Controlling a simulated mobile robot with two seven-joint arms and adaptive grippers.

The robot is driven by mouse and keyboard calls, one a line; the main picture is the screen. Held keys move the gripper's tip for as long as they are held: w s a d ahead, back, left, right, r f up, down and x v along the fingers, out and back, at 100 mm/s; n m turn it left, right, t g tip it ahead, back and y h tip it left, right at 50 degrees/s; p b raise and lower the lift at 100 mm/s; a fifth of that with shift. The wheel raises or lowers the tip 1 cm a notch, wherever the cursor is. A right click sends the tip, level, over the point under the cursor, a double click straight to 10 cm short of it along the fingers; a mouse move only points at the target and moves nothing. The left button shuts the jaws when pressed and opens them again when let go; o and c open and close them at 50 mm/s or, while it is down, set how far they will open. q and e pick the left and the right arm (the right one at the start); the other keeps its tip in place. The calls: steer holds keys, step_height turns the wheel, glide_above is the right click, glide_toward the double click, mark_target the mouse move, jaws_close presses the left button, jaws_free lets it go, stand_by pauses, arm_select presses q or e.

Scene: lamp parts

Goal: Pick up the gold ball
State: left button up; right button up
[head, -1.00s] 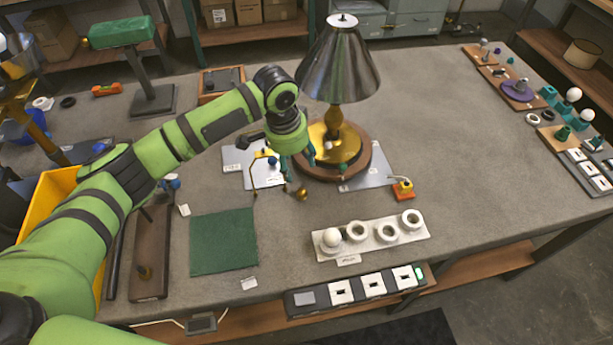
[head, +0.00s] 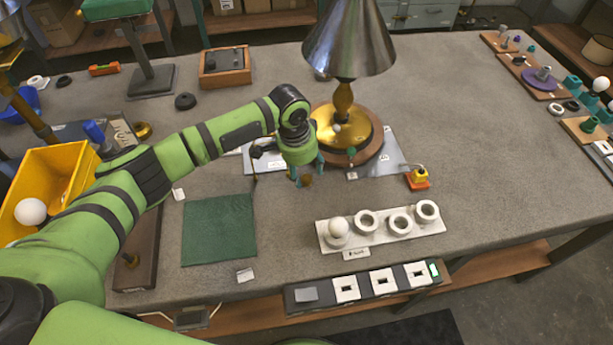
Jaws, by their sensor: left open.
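The gold ball (head: 306,181) is small and sits on the table in front of the lamp's round wooden base. My left gripper (head: 306,177) points down over it, with its teal fingers apart. The ball shows between and just below the fingertips, partly hidden by the gripper. I cannot tell whether the fingers touch it. My right gripper is not in view.
The lamp (head: 344,70), with its metal shade and brass stem, stands close behind my gripper. A white holder (head: 378,240) with rings and a white ball lies in front. A small orange-and-yellow block (head: 418,178) is to the right. A green mat (head: 219,230) lies left.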

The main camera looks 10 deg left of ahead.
mark_target(306, 176)
arm_select(q)
steer(key=f, duration=0.3)
steer(key=shift+w+d+f, duration=0.1)
steer(key=shift+w+d, duration=0.05)
steer(key=shift+w, duration=0.05)
steer(key=c, duration=1.1)
